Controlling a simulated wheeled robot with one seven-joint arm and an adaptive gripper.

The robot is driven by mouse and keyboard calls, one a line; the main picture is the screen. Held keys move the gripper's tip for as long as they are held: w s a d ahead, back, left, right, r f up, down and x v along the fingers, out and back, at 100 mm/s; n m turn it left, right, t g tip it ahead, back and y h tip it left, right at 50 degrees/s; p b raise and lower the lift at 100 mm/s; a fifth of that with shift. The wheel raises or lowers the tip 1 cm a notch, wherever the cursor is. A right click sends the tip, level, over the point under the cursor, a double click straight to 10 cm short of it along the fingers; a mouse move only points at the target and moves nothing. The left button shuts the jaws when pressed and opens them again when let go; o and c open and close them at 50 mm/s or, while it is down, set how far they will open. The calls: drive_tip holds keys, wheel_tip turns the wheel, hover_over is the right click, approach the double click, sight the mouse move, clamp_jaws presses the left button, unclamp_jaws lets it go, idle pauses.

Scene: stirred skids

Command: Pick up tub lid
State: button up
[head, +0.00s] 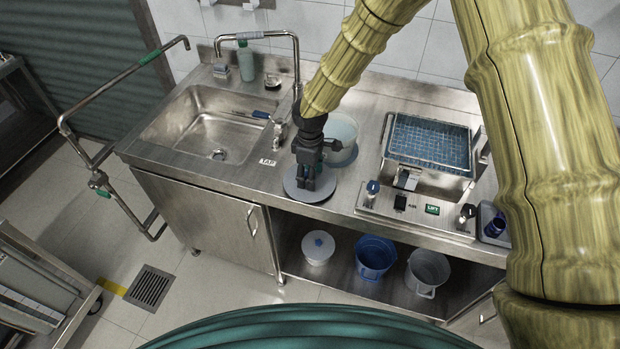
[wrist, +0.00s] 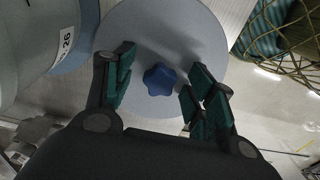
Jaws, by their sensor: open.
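The tub lid (head: 299,190) is a flat grey disc lying on the steel counter near its front edge. In the wrist view the tub lid (wrist: 165,28) has a blue star-shaped knob (wrist: 159,79) at its middle. My gripper (head: 308,184) is over the lid, pointing down. I cannot tell how far the fingertips are above the lid. In the head view my gripper hides the knob.
A pale tub (head: 342,132) stands just behind the lid; it also shows in the wrist view (wrist: 40,40). The sink (head: 205,125) is to the left. A steel unit with a blue basket (head: 430,142) is to the right. Buckets (head: 374,256) stand on the shelf below.

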drive_tip(key=shift+f, duration=0.15)
clamp_jaws()
idle(0.4)
